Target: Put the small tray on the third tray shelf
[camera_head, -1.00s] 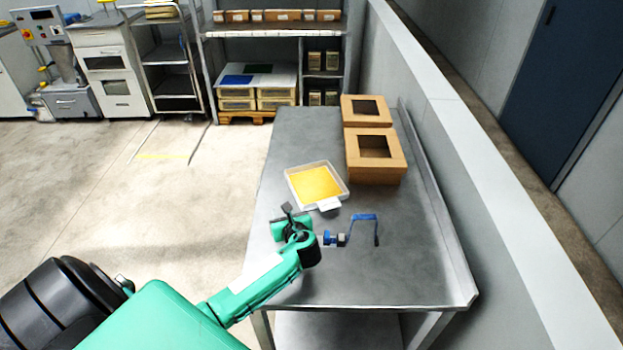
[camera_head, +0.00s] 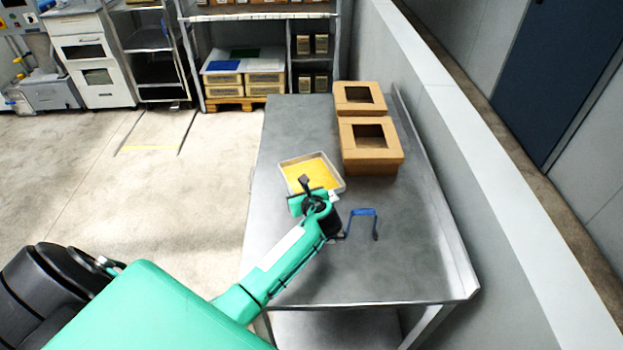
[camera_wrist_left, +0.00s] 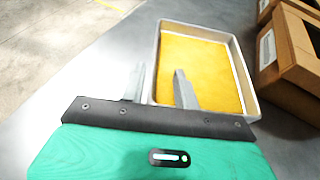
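The small tray (camera_head: 290,161) is a shallow whitish tray with a yellow sheet inside, lying on the steel table (camera_head: 300,120). My left gripper (camera_head: 305,182) is over the tray's near edge in the head view and covers part of it. In the left wrist view the tray (camera_wrist_left: 240,75) lies just ahead, and my left gripper (camera_wrist_left: 158,82) has its two fingers apart with nothing clearly held between them. The near tray wall is close to the fingers; I cannot tell whether they touch it. The tray shelf cannot be made out for certain. My right gripper is out of view.
Two brown cardboard boxes with square openings (camera_head: 378,163) stand behind and right of the tray. A blue-handled tool (camera_head: 364,212) lies right of my gripper. A wall runs along the table's right side. A rack (camera_head: 155,40) and shelving stand at the back.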

